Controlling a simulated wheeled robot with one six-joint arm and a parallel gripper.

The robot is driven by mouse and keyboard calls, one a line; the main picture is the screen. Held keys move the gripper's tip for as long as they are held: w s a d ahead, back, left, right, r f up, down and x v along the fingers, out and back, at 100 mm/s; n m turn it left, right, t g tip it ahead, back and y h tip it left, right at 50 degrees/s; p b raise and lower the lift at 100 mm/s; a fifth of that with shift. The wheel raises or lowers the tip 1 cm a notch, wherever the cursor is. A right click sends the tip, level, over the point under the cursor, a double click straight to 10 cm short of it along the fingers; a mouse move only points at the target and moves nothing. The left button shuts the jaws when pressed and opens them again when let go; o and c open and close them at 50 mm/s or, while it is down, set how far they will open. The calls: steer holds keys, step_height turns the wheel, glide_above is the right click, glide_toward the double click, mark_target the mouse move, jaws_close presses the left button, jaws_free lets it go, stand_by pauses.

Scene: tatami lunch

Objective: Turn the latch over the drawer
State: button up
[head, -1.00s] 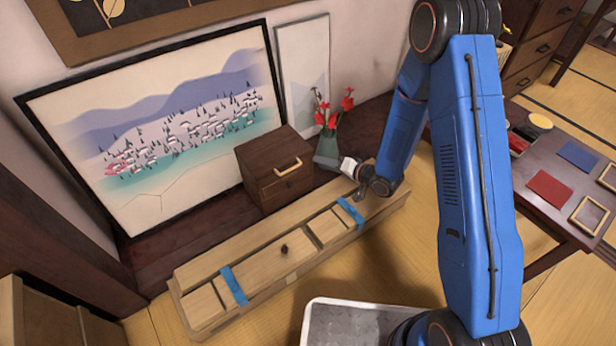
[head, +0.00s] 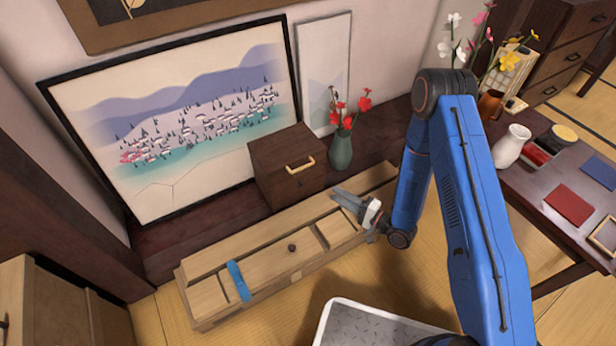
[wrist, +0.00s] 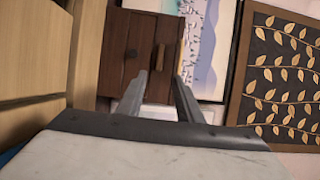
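A small dark brown cabinet (head: 275,183) with a drawer stands on the dark ledge against the wall. A light bar (head: 301,164), which seems to be the latch, lies roughly level across its upper front, above a small dark knob. In the wrist view the cabinet (wrist: 118,60) appears turned on its side, with the bar (wrist: 160,58) between and beyond my fingertips. My gripper (head: 340,195) is to the right of and in front of the cabinet, above the wooden bench, apart from the latch. In the wrist view its fingers (wrist: 160,85) are apart and empty.
A long wooden bench (head: 265,265) with a blue strap (head: 238,281) runs below the cabinet. A green vase (head: 341,150) with red flowers stands just right of the cabinet. A large framed picture (head: 175,130) leans behind. A low table (head: 535,195) is at right.

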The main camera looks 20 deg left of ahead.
mark_target(302, 174)
steer(key=x, duration=1.5)
steer(key=shift+w+a, duration=0.15)
steer(key=shift+a, duration=0.2)
jaws_close()
